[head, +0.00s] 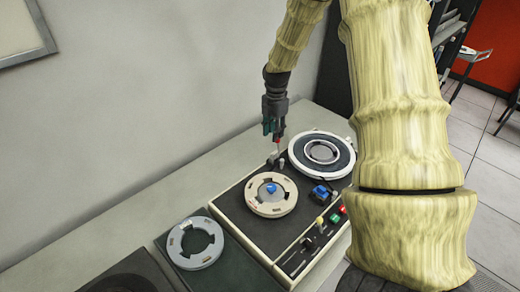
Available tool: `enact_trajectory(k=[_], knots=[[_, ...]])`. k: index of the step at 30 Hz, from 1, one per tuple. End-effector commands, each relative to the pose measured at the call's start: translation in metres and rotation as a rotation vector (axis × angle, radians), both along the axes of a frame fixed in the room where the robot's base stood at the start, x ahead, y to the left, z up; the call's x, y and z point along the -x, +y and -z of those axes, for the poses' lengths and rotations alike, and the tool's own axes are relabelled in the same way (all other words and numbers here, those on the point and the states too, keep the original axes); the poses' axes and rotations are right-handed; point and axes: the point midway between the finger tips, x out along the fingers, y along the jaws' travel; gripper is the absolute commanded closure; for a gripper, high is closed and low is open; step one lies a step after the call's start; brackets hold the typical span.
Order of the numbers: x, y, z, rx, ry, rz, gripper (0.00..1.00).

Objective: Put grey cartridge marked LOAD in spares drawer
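A grey ring-shaped piece (195,243) with slots lies flat on a dark green panel (215,272) at the lower left; it may be the grey cartridge, but no LOAD marking is readable. A cream ring (271,194) sits around a blue hub on the dark-topped machine (300,220). My gripper (273,136) points down above the machine's back edge, behind the cream ring and apart from the grey one. It is small here, and I cannot tell whether its fingers are open or shut. I cannot make out a spares drawer.
A white-rimmed reel (322,152) lies at the machine's back right. A blue part (322,195), a yellow knob (320,221) and coloured buttons (338,213) are near its right side. The pale tabletop (105,245) is bare at left. A wall stands behind.

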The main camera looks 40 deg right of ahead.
Motion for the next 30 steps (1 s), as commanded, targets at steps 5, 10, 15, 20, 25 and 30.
enact_trajectory(k=[5,10,15,20,25,30], knots=[[0.013,0.000,-0.002,-0.003,-0.010,0.001,0.70],[0.014,-0.001,0.007,-0.002,-0.010,0.002,0.70],[-0.003,-0.001,0.028,0.000,0.005,0.000,0.70],[-0.013,0.000,0.050,0.000,0.017,-0.003,0.70],[-0.011,0.000,0.064,0.000,0.015,-0.001,0.70],[-0.005,-0.001,0.074,-0.001,0.011,0.000,0.70]])
